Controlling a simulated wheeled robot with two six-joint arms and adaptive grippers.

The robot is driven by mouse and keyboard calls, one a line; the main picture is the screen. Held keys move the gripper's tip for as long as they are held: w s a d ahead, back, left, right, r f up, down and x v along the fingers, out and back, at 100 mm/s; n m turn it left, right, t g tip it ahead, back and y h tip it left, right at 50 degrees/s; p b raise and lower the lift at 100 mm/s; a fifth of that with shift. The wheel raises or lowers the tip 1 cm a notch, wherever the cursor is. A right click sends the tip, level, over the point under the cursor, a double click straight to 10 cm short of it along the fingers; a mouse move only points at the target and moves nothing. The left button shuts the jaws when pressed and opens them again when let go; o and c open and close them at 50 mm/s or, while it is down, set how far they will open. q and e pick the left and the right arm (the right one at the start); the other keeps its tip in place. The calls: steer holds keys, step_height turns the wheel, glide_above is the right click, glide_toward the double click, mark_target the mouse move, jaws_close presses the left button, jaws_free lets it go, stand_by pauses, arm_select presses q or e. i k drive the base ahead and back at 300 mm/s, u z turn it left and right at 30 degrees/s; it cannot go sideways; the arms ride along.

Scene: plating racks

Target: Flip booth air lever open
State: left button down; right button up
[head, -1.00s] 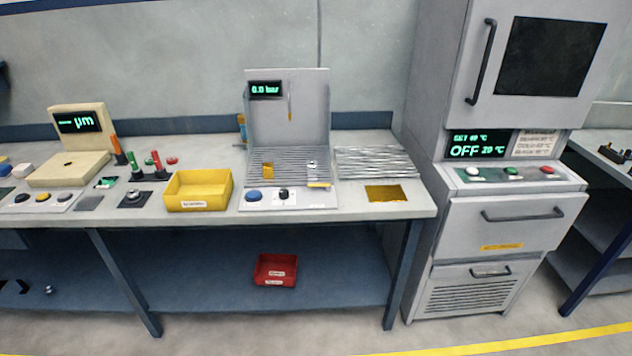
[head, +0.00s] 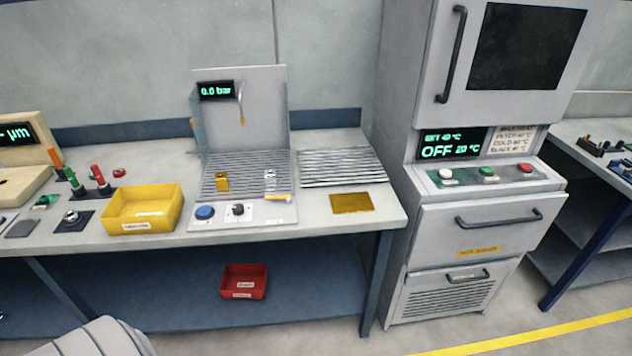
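The booth (head: 275,110) is a grey unit on the bench, with an upright back panel and a slatted floor. Its display (head: 216,91) reads 0.0 bar. A thin hanging piece with a yellow tip (head: 242,120) shows against the back panel. A small yellow lever-like handle (head: 277,197) lies roughly level at the booth's front right; its exact setting is too small to tell. A blue button (head: 205,212) and a black knob (head: 238,209) sit on the front panel. Neither gripper shows. A pale rounded part of mine (head: 95,340) is at the lower left.
A yellow bin (head: 143,209) stands left of the booth, and a ridged rack (head: 342,167) lies to its right. A red bin (head: 244,281) is on the lower shelf. A tall oven (head: 480,250) reading OFF 20 °C stands right of the bench. Floor shows in front.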

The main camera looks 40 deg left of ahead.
mark_target(287, 196)
steer(key=u, duration=0.1)
steer(key=i, duration=1)
steer(key=u, duration=0.7)
